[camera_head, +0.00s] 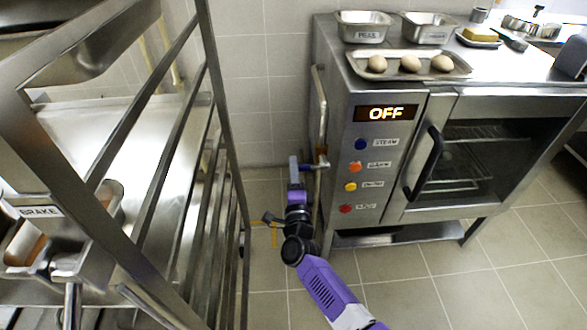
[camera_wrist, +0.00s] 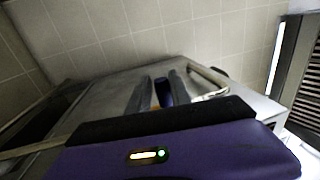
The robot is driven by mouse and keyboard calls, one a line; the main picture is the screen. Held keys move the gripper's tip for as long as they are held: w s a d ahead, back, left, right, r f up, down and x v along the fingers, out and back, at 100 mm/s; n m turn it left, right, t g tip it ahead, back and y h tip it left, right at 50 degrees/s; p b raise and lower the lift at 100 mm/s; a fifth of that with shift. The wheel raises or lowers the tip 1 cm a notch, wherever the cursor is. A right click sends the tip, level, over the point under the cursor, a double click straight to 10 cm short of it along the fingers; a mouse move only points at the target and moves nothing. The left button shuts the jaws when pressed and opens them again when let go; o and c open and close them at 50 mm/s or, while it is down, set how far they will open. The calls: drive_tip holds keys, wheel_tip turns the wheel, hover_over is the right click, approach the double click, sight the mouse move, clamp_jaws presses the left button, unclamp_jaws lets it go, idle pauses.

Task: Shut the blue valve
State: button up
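The blue valve (camera_head: 308,168) shows as a small blue handle on the upright pipe at the oven's left side. In the head view my gripper (camera_head: 296,166) is right at the handle and hides part of it. In the wrist view the blue handle (camera_wrist: 164,92) stands between the two grey fingers of my gripper (camera_wrist: 158,94), nearer the right finger. A gap with something orange-brown shows by the left finger, so the gripper looks open around the handle. Firm contact cannot be seen.
The steel oven (camera_head: 370,160) with a lit OFF display stands right of the pipe (camera_head: 321,110). A metal rack (camera_head: 150,200) with a BRAKE label stands close on the left. A tray (camera_head: 455,66) of eggs sits on the oven. The tiled floor (camera_head: 400,290) in front is clear.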

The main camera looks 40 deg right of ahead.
drive_tip(key=p+v, duration=0.1)
drive_tip(key=v, duration=0.7)
drive_tip(key=shift+w, duration=0.1)
idle(0.5)
